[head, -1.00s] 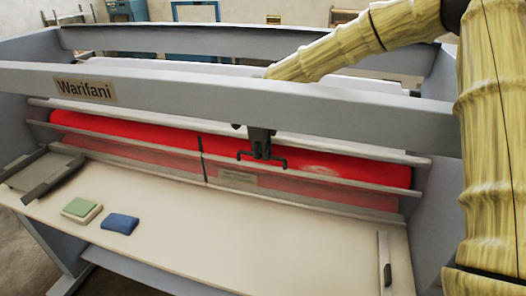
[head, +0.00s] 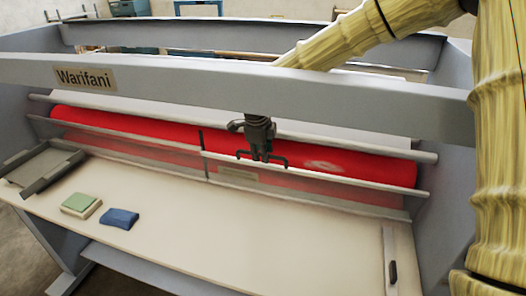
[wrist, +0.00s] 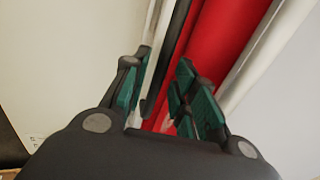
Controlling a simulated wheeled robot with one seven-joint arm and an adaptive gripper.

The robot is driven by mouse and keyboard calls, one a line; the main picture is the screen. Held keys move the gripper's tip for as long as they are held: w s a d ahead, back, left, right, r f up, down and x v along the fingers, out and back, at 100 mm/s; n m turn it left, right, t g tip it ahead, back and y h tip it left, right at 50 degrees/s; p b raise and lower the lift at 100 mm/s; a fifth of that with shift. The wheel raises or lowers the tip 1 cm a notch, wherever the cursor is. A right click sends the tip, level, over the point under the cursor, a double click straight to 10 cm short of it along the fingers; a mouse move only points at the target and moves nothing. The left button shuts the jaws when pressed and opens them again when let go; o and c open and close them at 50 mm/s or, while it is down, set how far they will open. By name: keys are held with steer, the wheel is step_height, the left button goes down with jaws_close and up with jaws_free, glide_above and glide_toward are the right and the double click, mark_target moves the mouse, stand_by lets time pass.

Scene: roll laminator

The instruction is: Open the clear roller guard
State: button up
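The clear roller guard (head: 130,143) is a see-through panel with a pale top rail, slanting in front of the red roller (head: 340,163). A dark handle (head: 276,160) stands on its rail. The guard looks lowered over the roller's front. My gripper (head: 261,150) reaches down behind the grey front beam, with its fingers at the handle. In the wrist view, the green-padded fingers (wrist: 158,85) are apart. The pale rail and a dark bar, likely part of the handle, lie between them, nearer the left finger. Red shows beside the right finger, so I see no firm grip.
The grey beam (head: 180,85) with a Warifani label crosses above the guard, close to my arm. The pale table (head: 270,235) holds a green pad (head: 79,202), a blue pad (head: 119,218) and a grey tray (head: 42,170). Its middle is clear.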

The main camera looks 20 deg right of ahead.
steer(key=shift+r, duration=0.1)
steer(key=v, duration=1.1)
steer(key=shift+r, duration=0.4)
steer(key=shift+s, duration=0.1)
